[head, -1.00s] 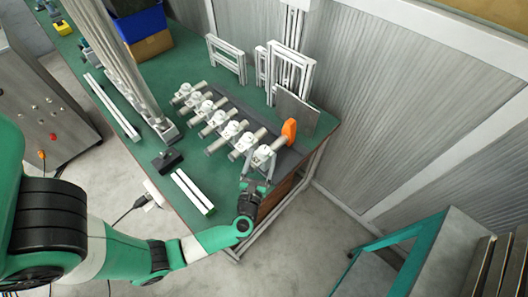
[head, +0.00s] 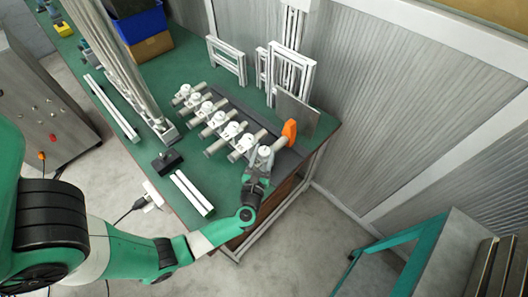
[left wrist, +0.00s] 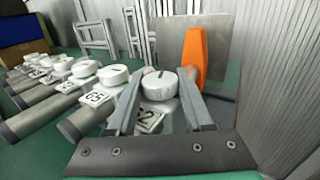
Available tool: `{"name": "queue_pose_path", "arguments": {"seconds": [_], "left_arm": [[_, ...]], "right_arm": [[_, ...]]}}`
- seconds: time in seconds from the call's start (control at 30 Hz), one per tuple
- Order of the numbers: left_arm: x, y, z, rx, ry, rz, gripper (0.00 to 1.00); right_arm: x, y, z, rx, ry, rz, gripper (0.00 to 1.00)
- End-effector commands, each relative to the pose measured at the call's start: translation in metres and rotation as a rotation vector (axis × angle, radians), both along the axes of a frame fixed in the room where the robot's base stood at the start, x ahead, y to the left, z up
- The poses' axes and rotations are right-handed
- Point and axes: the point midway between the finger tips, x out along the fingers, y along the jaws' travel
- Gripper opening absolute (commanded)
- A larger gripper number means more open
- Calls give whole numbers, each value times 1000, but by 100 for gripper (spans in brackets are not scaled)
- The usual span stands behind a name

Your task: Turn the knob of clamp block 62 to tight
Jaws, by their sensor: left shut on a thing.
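Clamp block 62 (head: 259,165) is the nearest of a row of white blocks on the green bench. In the left wrist view its round white knob (left wrist: 160,86) has a short dark mark on top, and its number label (left wrist: 147,121) is partly hidden by a finger. My left gripper (head: 259,167) is at this block. In the left wrist view its two grey fingers (left wrist: 160,97) stand on either side of the knob and are shut on it. My right gripper is in neither view.
Several similar blocks on grey tubes, one labelled 65 (left wrist: 97,97), stand close to the left. An orange piece (head: 289,131) and an upright grey plate (head: 297,112) are just behind block 62. White rails (head: 191,192) lie on the bench at the front.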

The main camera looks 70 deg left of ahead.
Motion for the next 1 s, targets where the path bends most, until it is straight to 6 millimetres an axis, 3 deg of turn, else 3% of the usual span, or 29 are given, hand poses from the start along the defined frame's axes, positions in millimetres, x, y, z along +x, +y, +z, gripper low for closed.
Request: {"name": "queue_pose_path", "arguments": {"seconds": [0.37,1.0], "left_arm": [[-2,1,-1,0,0,-58,0],[-2,3,-1,0,-1,-413,0]], "right_arm": [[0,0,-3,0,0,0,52],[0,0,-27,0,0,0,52]]}}
